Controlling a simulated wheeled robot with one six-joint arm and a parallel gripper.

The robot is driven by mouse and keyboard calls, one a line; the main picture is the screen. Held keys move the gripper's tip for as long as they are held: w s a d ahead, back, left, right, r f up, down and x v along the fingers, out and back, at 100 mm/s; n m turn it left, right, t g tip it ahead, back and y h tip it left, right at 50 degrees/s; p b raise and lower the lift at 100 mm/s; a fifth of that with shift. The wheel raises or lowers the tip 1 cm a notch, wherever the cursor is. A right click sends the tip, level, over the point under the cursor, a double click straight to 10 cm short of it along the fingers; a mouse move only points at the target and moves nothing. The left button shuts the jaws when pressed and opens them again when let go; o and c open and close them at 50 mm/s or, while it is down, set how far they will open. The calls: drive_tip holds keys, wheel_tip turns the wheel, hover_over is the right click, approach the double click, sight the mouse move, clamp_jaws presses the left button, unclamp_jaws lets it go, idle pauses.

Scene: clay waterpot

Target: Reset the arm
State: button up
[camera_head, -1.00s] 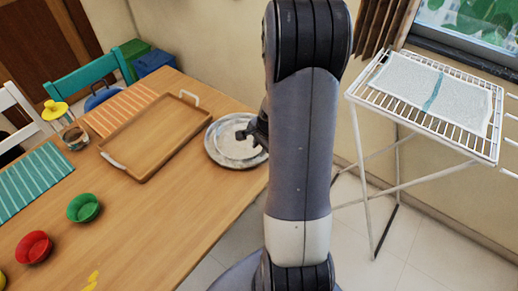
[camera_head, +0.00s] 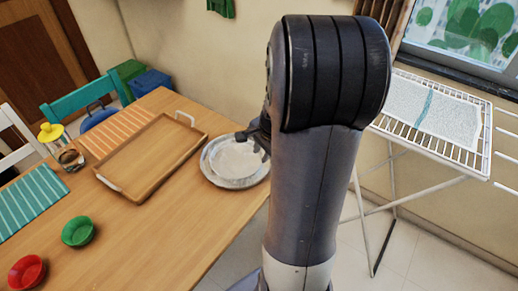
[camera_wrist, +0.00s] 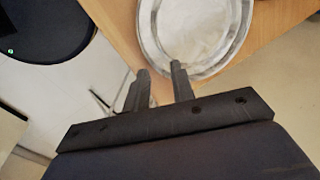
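My arm stands upright in the middle of the head view and hides part of the room behind it. My gripper (camera_head: 262,138) shows only partly at the arm's left side, over the round metal tray. In the wrist view my gripper (camera_wrist: 160,73) has its two dark fingers apart, with nothing between them. The metal tray (camera_wrist: 151,42) with a pale round centre lies on the wooden table just beyond the fingertips. It also shows in the head view (camera_head: 208,170).
The wooden table (camera_head: 165,230) holds a wooden tray (camera_head: 150,158), a green bowl (camera_head: 78,231), a red bowl (camera_head: 27,272) and a yellow-topped glass jar (camera_head: 65,152). A white drying rack (camera_head: 440,152) with a cloth stands at right. Tiled floor lies between table and rack.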

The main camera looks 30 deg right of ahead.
sight(254, 173)
drive_tip(key=shift+f, duration=0.1)
drive_tip(key=b+x, duration=0.2)
drive_tip(key=x, duration=1)
drive_tip(key=shift+w+f, duration=0.1)
drive_tip(key=shift+f, duration=0.3)
drive_tip(key=shift+r+p, duration=0.45)
drive_tip(key=shift+r, duration=0.05)
drive_tip(key=shift+f, duration=0.1)
